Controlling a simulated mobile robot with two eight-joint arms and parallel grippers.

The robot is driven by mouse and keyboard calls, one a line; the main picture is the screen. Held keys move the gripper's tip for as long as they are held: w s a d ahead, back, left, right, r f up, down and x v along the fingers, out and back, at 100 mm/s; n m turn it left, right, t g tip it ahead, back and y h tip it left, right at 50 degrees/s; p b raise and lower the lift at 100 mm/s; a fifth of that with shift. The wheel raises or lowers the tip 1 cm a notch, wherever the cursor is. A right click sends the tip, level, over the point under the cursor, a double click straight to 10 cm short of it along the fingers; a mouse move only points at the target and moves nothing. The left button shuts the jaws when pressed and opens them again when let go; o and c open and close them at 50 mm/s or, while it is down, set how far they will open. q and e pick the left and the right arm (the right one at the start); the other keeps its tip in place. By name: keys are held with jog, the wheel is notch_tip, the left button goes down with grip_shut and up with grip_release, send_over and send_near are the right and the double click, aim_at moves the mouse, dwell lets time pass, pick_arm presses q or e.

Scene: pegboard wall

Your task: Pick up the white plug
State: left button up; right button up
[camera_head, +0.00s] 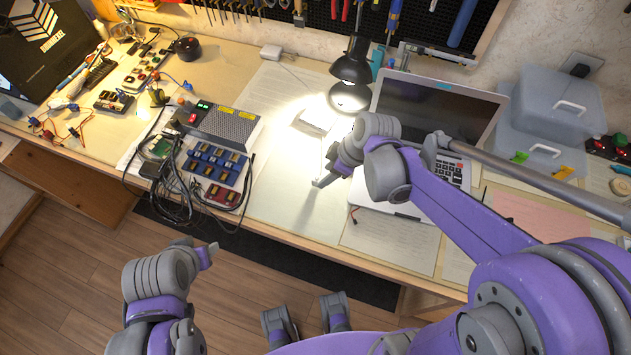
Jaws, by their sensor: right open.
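A small white block (271,52) with a thin cord lies at the back of the desk, against the wall; it may be the white plug, but it is too small to be sure. My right gripper (319,183) is open, low over the front middle of the desk, left of the laptop. It is well in front of the white block and apart from it. My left gripper (209,253) hangs in front of the desk edge, over the floor, and its jaws cannot be made out.
A lit black lamp (350,70) and an open laptop (436,110) stand right of centre. A grey device (222,127) and a blue module tray (215,165) with black cables lie to the left. Clear plastic boxes (555,105) stand at the right. Papers cover the middle.

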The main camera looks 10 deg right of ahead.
aim_at(317, 180)
jog(key=x, duration=0.5)
jog(key=shift+w+a+f+b, duration=0.15)
jog(key=shift+w+f+b, duration=0.05)
jog(key=shift+w+b, duration=0.1)
grip_shut()
